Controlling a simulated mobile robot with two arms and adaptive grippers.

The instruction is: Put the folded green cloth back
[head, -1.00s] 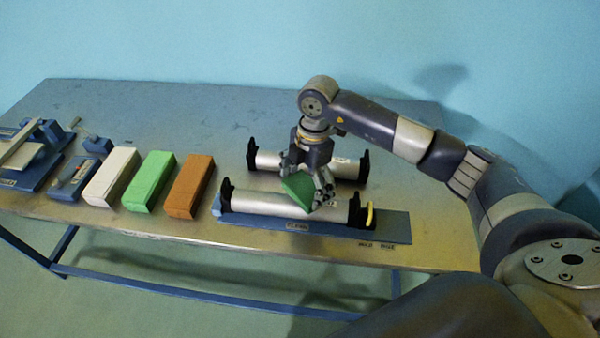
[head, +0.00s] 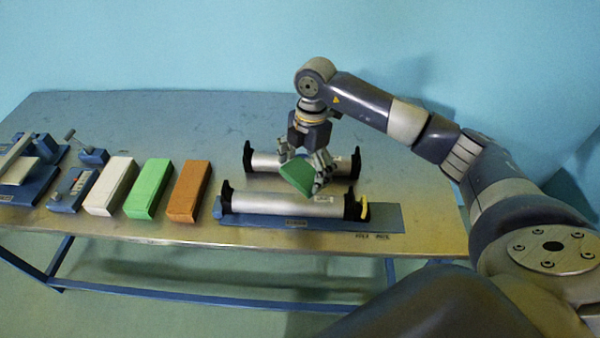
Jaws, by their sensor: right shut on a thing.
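The folded green cloth (head: 297,176) is a small green wedge in the fingers of my right gripper (head: 306,172). The gripper points down and is shut on the cloth. It holds the cloth above the two silver rollers, and the cloth hides part of them. The front roller (head: 270,205) and the back roller (head: 265,162) lie between black end brackets on a blue base (head: 290,222). I cannot tell the exact gap between cloth and rollers. My left gripper is not in view.
Left of the rollers stand an orange block (head: 189,190), a green block (head: 149,188) and a white block (head: 110,187). Further left are a blue crank device (head: 88,153) and a blue press-like fixture (head: 30,165). A yellow lever (head: 364,208) sits at the front roller's right end. The table's back area (head: 180,115) is clear.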

